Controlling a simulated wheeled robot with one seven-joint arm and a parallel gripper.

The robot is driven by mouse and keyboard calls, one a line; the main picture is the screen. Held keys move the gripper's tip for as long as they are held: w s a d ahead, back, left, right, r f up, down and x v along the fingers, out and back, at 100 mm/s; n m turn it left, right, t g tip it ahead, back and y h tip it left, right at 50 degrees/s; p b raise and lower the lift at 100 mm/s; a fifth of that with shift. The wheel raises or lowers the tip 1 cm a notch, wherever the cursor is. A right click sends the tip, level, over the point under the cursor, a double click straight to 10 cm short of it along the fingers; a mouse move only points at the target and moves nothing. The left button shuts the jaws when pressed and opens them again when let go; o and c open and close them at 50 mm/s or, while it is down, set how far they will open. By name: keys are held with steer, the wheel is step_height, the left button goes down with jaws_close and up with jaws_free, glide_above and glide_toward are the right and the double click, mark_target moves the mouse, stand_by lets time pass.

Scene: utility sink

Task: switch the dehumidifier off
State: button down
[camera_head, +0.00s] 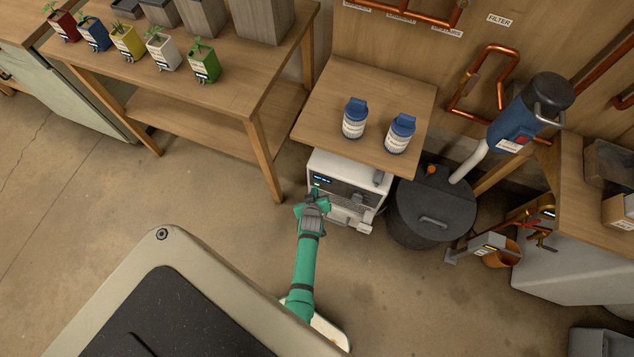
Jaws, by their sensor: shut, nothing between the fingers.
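The dehumidifier looks to be the white box-shaped appliance (365,181) under the small wooden shelf. Its dark front panel has a small lit blue display (322,180) at the upper left. My gripper (318,192) is at the left part of this front, just below the display. It is shut and empty. The gripper and wrist hide part of the panel, so any switch there is hidden. I cannot tell whether the fingertips touch the panel.
Two blue-capped bottles (354,118) stand on the wooden shelf (325,100) above. A dark lidded tank (433,215) stands close to the right of the appliance. A wooden bench (225,95) with potted seedlings is at the left. The floor (200,205) in front is clear.

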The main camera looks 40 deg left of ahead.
steer(key=shift+w+a, duration=0.1)
steer(key=shift+w, duration=0.3)
stand_by(0.6)
steer(key=shift+s, duration=0.1)
steer(key=shift+s+d, duration=0.2)
steer(key=shift+s, duration=0.45)
steer(key=shift+s, duration=0.1)
steer(key=s, duration=0.2)
steer(key=s+d, duration=0.1)
steer(key=s, duration=0.1)
steer(key=shift+s+d, duration=0.1)
steer(key=shift+s, duration=0.25)
stand_by(0.5)
